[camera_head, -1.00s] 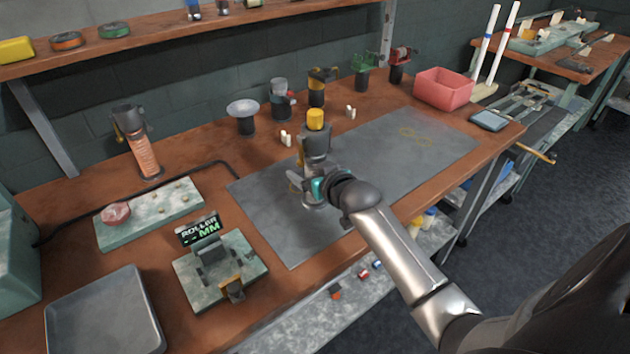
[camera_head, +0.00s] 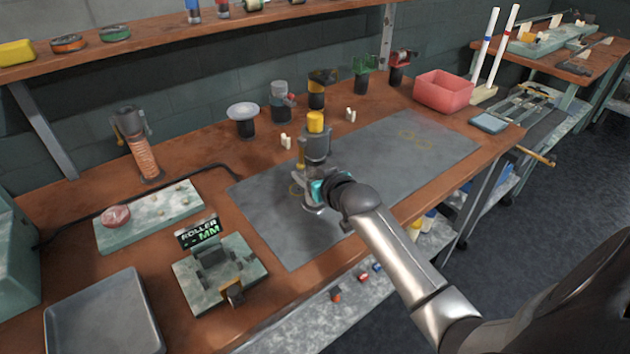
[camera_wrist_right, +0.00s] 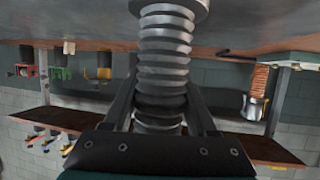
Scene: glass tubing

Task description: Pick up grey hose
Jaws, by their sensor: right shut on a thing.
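A grey ribbed hose (camera_wrist_right: 163,60) stands between the fingers of my right gripper (camera_wrist_right: 163,115) in the right wrist view, which is upside down. Its round flange (camera_wrist_right: 170,8) is at the top of that picture, near the mat. In the head view, my right gripper (camera_head: 317,192) is low over the mat, shut around the hose. A grey upright body (camera_head: 316,146) with a yellow cap (camera_head: 315,121) rises just above the gripper. The gripper hides much of the hose there. I cannot tell whether the flange touches the mat. My left gripper is not in view.
The grey mat (camera_head: 400,165) is clear to the right. An orange ribbed hose (camera_head: 144,158) stands at the back left. A roller stand (camera_head: 218,268) and a tray (camera_head: 103,315) are at the front left. Burners (camera_head: 281,103) line the back; a pink bin (camera_head: 443,91) stands right.

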